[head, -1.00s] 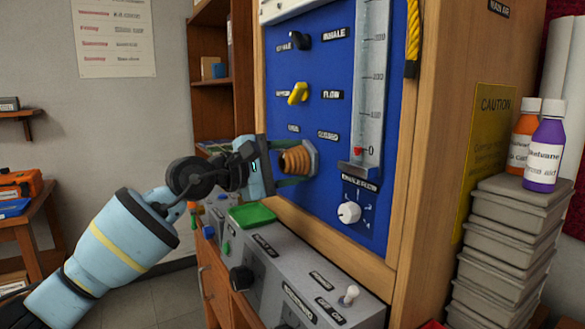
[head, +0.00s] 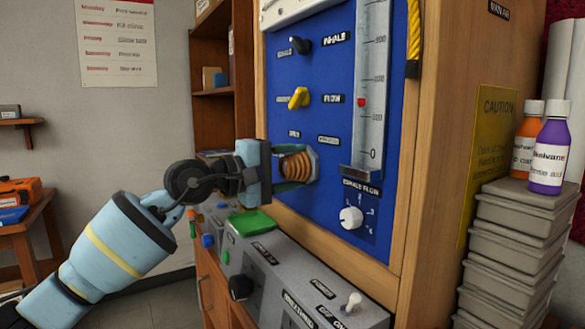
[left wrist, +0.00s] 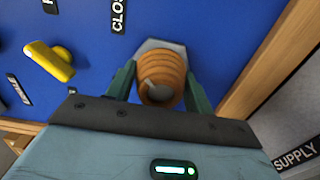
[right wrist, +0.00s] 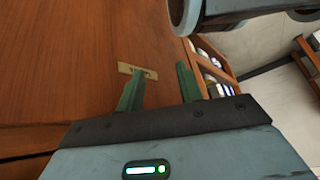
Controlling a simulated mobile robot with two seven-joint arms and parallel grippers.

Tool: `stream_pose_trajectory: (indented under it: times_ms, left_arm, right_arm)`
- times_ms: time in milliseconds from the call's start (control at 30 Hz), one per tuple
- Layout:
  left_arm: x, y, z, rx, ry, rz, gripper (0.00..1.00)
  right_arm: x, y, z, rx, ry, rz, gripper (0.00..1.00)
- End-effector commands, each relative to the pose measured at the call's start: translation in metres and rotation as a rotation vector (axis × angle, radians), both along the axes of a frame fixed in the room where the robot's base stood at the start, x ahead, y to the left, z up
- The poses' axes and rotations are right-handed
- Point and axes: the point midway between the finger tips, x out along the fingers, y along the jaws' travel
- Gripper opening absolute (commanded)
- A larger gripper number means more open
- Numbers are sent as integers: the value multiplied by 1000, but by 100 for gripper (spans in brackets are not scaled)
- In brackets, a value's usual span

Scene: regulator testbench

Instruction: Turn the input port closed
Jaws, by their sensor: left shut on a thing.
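The input port (head: 296,165) is a copper-coloured ribbed fitting on a grey hex flange, low on the blue panel (head: 285,220). My left gripper (head: 303,169) is shut on the port, one green finger on each side. In the left wrist view the port (left wrist: 162,72) sits between the fingers (left wrist: 160,85), its round end facing me. My right gripper (right wrist: 158,88) is open and empty in front of brown wood.
A yellow knob (head: 299,98), a black knob (head: 301,45) and a white dial (head: 350,218) stick out near the port. A flow gauge (head: 371,90) is at right. A grey control box (head: 290,275) with a green pad (head: 252,221) lies below.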

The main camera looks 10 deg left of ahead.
Motion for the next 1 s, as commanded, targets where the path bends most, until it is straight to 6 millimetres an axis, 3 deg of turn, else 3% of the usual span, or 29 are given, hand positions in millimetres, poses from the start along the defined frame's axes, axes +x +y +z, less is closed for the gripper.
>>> stream_pose_trajectory:
  times_ms: [167,200,333,667,1000]
  left_arm:
    - [0,0,-2,7,0,0,29]
    - [0,0,-2,7,0,0,55]
    - [0,0,-2,6,0,0,72]
    - [-1,2,-1,2,-1,1,73]
    - [-33,35,-2,5,-1,3,73]
  right_arm:
    - [0,0,0,1,-1,-2,36]
    - [0,1,0,2,0,-3,36]
    - [0,1,0,3,0,-6,36]
    - [-5,2,0,5,9,-9,36]
    - [-7,1,-6,2,15,-4,36]
